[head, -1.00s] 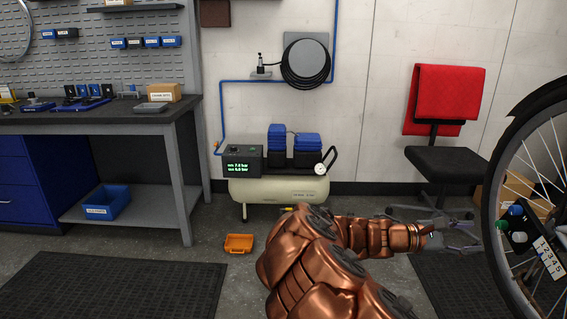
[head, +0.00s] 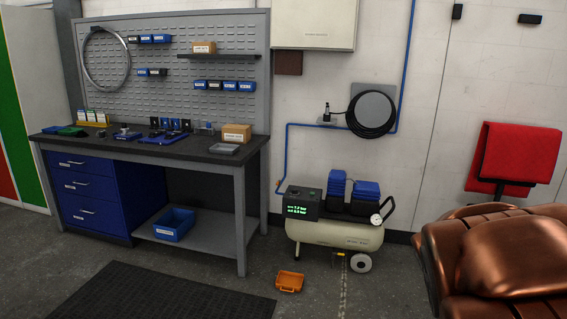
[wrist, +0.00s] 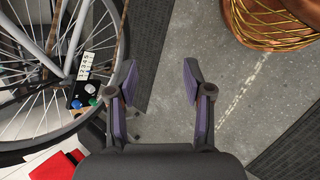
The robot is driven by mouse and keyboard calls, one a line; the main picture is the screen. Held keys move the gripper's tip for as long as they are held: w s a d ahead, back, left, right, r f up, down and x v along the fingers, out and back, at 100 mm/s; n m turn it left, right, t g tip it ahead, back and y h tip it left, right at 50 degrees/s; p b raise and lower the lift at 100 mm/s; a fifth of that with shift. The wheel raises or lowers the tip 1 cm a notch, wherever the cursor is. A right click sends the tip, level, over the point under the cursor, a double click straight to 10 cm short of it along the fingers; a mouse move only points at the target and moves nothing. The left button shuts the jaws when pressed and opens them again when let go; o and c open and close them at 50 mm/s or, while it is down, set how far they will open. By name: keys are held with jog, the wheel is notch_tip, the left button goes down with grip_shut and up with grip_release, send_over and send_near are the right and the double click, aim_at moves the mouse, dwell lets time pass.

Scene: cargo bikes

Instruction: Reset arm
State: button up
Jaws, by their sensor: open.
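My gripper (wrist: 160,92) shows in the wrist view with its two purple-padded fingers spread apart and nothing between them. Bare grey floor and the edge of a dark mat lie beyond the fingers. In the head view the gripper is out of the picture; only my copper arm fills the lower right corner.
A bike wheel (wrist: 35,100) with a small button box (wrist: 82,95) is close left of the gripper. The head view shows a workbench (head: 255,160), a compressor (head: 345,233), an orange case (head: 289,281) on the floor and a red-draped chair (head: 515,155).

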jog(key=s+a+r+y+p, duration=0.1)
jog(key=a+r+y+p, duration=0.1)
jog(key=a, duration=0.4)
jog(key=s+a+r+t+y+p, duration=0.1)
jog(key=s+a+r+y+p, duration=0.1)
jog(key=a, duration=0.4)
jog(key=s+a+r+n+t+y+p, duration=0.1)
jog(key=s+a+r+y+p, duration=0.1)
jog(key=a, duration=0.4)
jog(key=shift+s+p, duration=0.2)
jog(key=shift+p, duration=0.6)
jog(key=shift+c, duration=0.2)
jog(key=shift+c, duration=0.7)
jog(key=shift+d, duration=0.1)
